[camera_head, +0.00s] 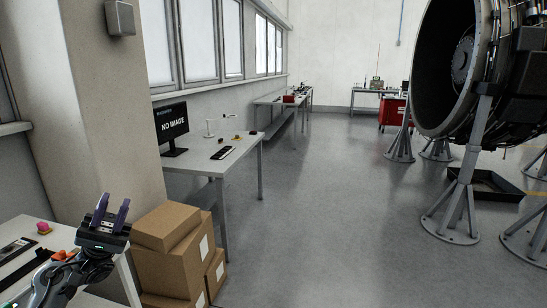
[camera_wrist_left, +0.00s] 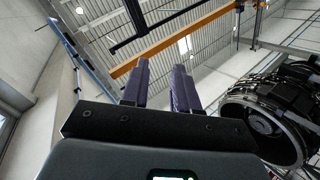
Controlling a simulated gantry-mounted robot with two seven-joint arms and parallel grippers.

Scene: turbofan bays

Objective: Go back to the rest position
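My left gripper (camera_head: 114,214) shows at the lower left of the head view, its two purple fingers pointing up, above the edge of a near table. In the left wrist view its fingers (camera_wrist_left: 162,88) stand apart with nothing between them, pointing up toward the ceiling. My right gripper is not in either view.
The near table (camera_head: 125,277) holds a pink item (camera_head: 44,228) and dark tools. Stacked cardboard boxes (camera_head: 170,250) stand beside it. Farther back is a desk (camera_head: 215,165) with a monitor (camera_head: 172,122). A turbofan engine (camera_head: 480,60) stands on grey supports at right. The middle floor is clear.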

